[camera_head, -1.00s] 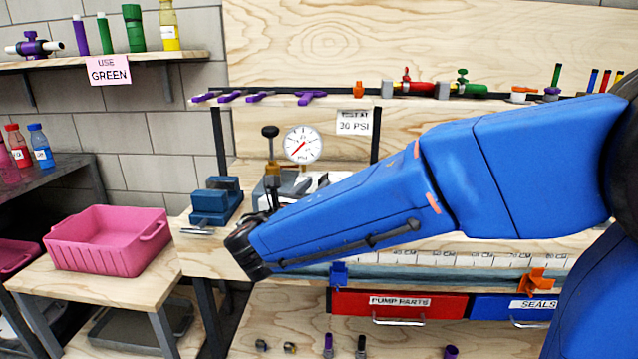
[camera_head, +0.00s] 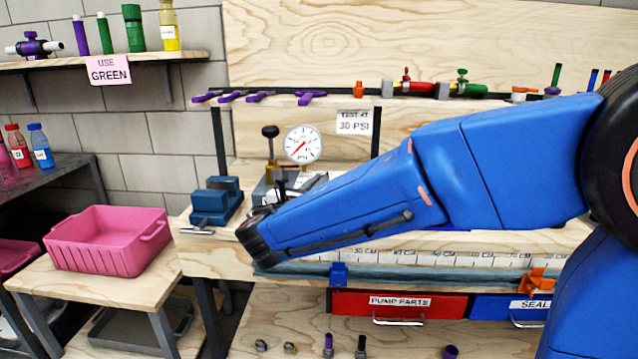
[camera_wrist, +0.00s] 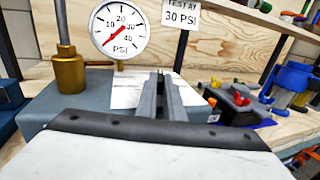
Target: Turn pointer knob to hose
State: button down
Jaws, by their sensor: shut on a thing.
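The knob's pointing direction does not show. A white label plate (camera_wrist: 127,88) lies on the box just behind the fingers; its words cannot be read. In the head view my forearm covers most of the box and the knob.
A round pressure gauge (camera_wrist: 119,29) and a brass fitting (camera_wrist: 69,70) stand left of my fingers; the needle points low left, near zero. A dark block with coloured knobs (camera_wrist: 238,102) is at right. A blue vise (camera_head: 213,203) and pink bin (camera_head: 108,241) are farther left.

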jog(key=shift+a, duration=0.1)
jog(key=shift+w+a+m+g+h, duration=0.2)
jog(key=shift+m+g+h, duration=0.45)
jog(key=shift+h, duration=0.35)
jog(key=shift+m+g+h, duration=0.75)
jog(key=shift+m+h, duration=0.2)
jog(key=shift+h, duration=0.15)
jog(key=c, duration=1.9)
grip_release()
jog(key=shift+o, duration=0.2)
jog(key=shift+a, duration=0.1)
jog(key=v, duration=1.7)
